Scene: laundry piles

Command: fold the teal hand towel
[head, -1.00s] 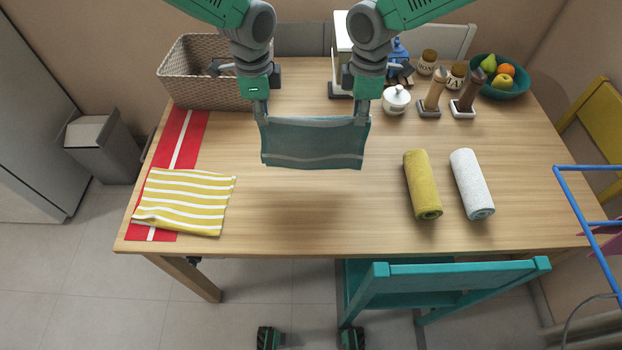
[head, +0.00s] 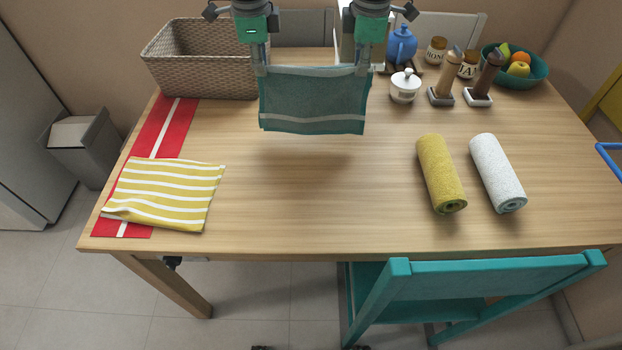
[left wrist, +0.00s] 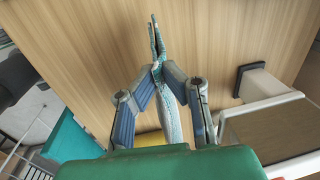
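The teal hand towel (head: 313,103) hangs spread between my two grippers above the back middle of the table, with a paler stripe near its lower edge and a shadow below it. My left gripper (head: 260,70) is shut on its upper left corner. My right gripper (head: 363,70) is shut on its upper right corner. In the left wrist view the towel (left wrist: 171,112) shows nearly edge-on, pinched between the fingertips of my left gripper (left wrist: 160,72).
A striped yellow cloth (head: 168,194) lies on a red runner (head: 172,135) at left. A wicker basket (head: 200,62) stands back left. Rolled yellow (head: 440,174) and white (head: 497,172) towels lie at right. A sugar pot (head: 405,86) stands behind them. The table's front middle is clear.

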